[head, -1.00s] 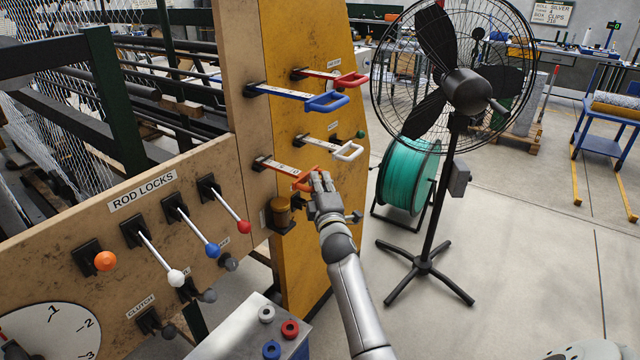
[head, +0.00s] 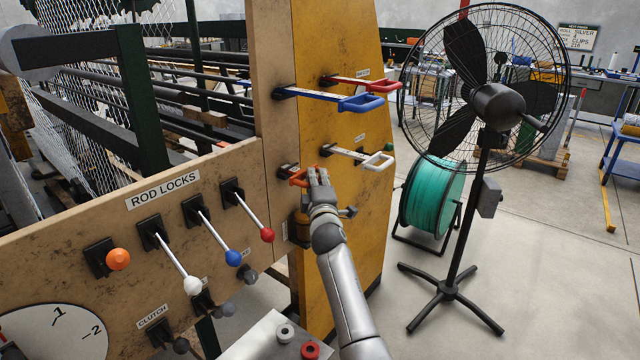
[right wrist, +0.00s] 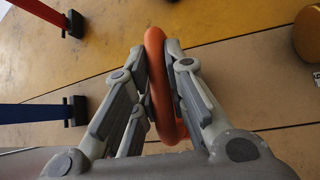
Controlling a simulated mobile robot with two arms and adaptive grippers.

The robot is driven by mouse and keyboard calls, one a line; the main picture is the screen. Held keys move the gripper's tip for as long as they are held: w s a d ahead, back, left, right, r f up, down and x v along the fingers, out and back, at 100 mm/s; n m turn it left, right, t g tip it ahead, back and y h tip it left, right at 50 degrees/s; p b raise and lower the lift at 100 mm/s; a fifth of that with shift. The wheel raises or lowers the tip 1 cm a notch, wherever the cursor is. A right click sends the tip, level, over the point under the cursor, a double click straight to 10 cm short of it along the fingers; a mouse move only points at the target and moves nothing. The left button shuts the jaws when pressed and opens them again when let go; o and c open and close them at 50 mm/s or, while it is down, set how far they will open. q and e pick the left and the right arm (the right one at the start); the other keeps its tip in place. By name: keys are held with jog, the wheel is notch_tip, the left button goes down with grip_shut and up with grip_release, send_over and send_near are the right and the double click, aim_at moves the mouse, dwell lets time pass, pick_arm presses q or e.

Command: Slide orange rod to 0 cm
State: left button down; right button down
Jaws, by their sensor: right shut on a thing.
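The orange rod's handle (head: 301,178) is at the lowest of the rods on the yellow panel, close to its black mount (head: 287,171). Almost none of its rod shows between handle and mount. My right gripper (head: 318,178) is shut on the handle. In the right wrist view the orange loop (right wrist: 157,80) stands between the fingers of the right gripper (right wrist: 160,65). The fingers hide part of the handle, and I cannot read a scale on this rod. My left gripper is not in view.
White (head: 378,162), blue (head: 361,102) and red (head: 382,86) pull handles stick out above. The lock levers, with orange (head: 118,259), white, blue and red knobs, are at left. A fan (head: 497,103) and a green spool (head: 433,200) stand to the right.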

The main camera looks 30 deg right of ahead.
jog(key=shift+a+r, duration=0.1)
jog(key=shift+r, duration=0.05)
jog(key=c, duration=1.5)
grip_release()
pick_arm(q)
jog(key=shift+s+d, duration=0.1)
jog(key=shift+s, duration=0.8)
pick_arm(e)
jog(key=shift+o, duration=0.2)
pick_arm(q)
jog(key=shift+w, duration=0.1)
pick_arm(e)
jog(key=shift+f, duration=0.2)
jog(key=shift+a, duration=0.1)
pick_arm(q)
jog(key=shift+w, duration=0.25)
pick_arm(e)
jog(key=v, duration=1.2)
